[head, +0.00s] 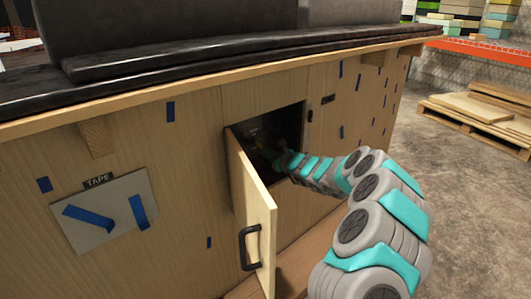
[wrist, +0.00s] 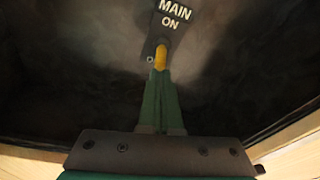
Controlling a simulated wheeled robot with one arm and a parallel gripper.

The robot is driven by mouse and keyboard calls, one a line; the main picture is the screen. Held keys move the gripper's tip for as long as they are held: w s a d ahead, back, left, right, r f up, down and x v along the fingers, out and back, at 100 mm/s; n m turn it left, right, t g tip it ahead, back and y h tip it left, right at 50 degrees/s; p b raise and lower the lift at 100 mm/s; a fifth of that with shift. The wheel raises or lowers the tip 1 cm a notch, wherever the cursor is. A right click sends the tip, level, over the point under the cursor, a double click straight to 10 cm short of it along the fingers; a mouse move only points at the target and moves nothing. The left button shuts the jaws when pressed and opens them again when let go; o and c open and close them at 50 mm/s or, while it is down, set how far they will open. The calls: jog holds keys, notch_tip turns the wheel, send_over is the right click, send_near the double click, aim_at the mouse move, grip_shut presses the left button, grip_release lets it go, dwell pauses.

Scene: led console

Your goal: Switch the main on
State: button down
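The main switch is a small yellow lever (wrist: 160,57) on a dark plate (wrist: 158,42) in the wrist view. White letters "MAIN ON" (wrist: 174,14) stand above it. My gripper (wrist: 160,73) reaches up to the lever with its two green fingers together, their tips at the lever's lower end. I cannot tell whether they pinch it or only touch it. In the head view my gripper (head: 284,158) is inside the dark cabinet opening (head: 290,122), and the switch is too dark and small to make out there.
The cabinet door (head: 251,215) with its dark handle (head: 249,248) stands open left of my arm. A "TAPE" panel (head: 84,218) with blue strips is on the front at left. A padded dark top (head: 200,55) overhangs. Pallets (head: 490,110) lie at far right on open floor.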

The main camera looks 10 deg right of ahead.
jog(key=shift+r, duration=0.2)
jog(key=shift+s+r, duration=0.15)
jog(key=shift+r, duration=0.3)
jog(key=f, duration=0.1)
jog(key=d+f+b, duration=0.1)
jog(key=d+f, duration=0.1)
jog(key=f, duration=0.1)
jog(key=shift+s+b, duration=0.4)
jog(key=s+d+r, duration=0.3)
jog(key=s+r, duration=0.3)
jog(key=r, duration=0.1)
jog(key=shift+s, duration=0.35)
jog(key=shift+r, duration=0.1)
